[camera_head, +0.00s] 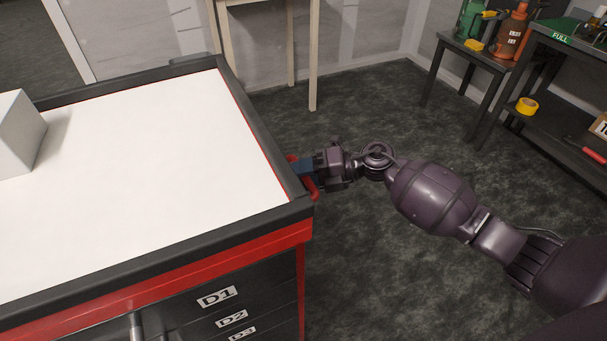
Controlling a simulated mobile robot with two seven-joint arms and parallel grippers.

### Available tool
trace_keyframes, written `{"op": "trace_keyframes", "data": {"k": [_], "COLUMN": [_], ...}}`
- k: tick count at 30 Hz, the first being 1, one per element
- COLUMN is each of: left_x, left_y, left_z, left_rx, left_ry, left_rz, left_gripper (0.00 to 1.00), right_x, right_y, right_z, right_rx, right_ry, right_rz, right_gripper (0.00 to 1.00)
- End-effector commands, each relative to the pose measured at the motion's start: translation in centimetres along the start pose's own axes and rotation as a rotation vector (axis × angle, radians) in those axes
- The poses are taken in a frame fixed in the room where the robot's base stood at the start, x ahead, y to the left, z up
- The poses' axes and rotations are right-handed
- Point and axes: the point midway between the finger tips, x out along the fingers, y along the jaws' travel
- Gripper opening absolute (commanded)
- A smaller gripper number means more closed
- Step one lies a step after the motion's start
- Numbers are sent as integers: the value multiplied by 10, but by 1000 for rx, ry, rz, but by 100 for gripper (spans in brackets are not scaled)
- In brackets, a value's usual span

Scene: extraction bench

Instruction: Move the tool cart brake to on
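The tool cart (165,240) has a dark rim, a white top and red and black drawer fronts labelled D1, D2 and D3. My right arm comes in from the right, and its gripper (303,172) is at the cart's right side, close to the front right corner. Red parts show on both sides of the dark gripper end; I cannot tell whether they are fingers or part of the cart. The cart's rim hides the fingertips, so their opening and any contact are unclear. I cannot make out the brake or its setting. My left gripper is not in view.
A pale box (18,135) sits on the cart top at the left. A pale-legged table (313,60) stands behind. At the right are a dark shelf (560,120) with yellow tape (526,105) and a small table with bottles. Dark floor between is clear.

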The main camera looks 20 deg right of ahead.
Motion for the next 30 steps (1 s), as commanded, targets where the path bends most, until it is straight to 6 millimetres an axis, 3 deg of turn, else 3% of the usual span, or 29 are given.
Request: {"op": "trace_keyframes", "data": {"k": [2, 11, 22, 30], "left_x": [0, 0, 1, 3], "left_y": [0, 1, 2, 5], "left_z": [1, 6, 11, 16], "left_rx": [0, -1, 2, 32], "left_ry": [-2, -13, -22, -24], "left_rz": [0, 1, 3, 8], "left_gripper": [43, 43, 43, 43], "right_x": [0, 0, 0, 0], "right_y": [0, 0, -3, -21], "right_z": [0, 0, 0, -2], "right_rx": [0, 0, 10, 66], "right_ry": [0, 0, 1, 1], "right_rz": [0, 0, 18, 130], "right_gripper": [44, 0, 0, 0]}}
